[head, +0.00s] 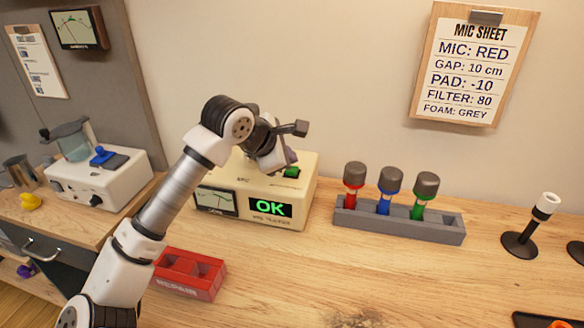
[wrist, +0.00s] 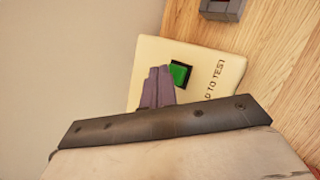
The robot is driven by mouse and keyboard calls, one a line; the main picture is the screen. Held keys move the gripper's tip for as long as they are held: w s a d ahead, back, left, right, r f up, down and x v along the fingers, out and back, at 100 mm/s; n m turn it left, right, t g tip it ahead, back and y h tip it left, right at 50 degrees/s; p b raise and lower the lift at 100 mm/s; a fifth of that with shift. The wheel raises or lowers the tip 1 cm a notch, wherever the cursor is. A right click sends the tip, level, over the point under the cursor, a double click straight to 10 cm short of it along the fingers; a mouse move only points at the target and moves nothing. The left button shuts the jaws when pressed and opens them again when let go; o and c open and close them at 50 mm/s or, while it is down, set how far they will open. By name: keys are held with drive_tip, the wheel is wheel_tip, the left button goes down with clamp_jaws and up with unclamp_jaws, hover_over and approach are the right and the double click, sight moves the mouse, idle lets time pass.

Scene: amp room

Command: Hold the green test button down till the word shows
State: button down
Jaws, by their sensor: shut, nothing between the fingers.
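The cream tester box (head: 305,190) stands on the wooden bench against the wall. Its front display (head: 270,208) shows the word OK in green, beside a small needle meter (head: 215,201). The green test button (head: 291,172) is on the box's top; it also shows in the wrist view (wrist: 180,74), next to printed lettering that ends in "TO TEST". My gripper (head: 290,157) is shut and empty, its fingers over the box top at the button. In the wrist view the purple-grey fingers (wrist: 158,86) appear right beside the button; I cannot tell whether they touch it.
A grey rack (head: 400,225) with red, blue and green microphones stands right of the box. A red tray (head: 190,273) lies in front. A black-based stand (head: 520,243) is at the right. A mic sheet (head: 470,65) hangs on the wall. The front middle bench is clear.

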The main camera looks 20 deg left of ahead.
drive_tip(key=shift+r, duration=0.1)
drive_tip(key=shift+r+p, duration=0.85)
drive_tip(key=shift+r, duration=1.65)
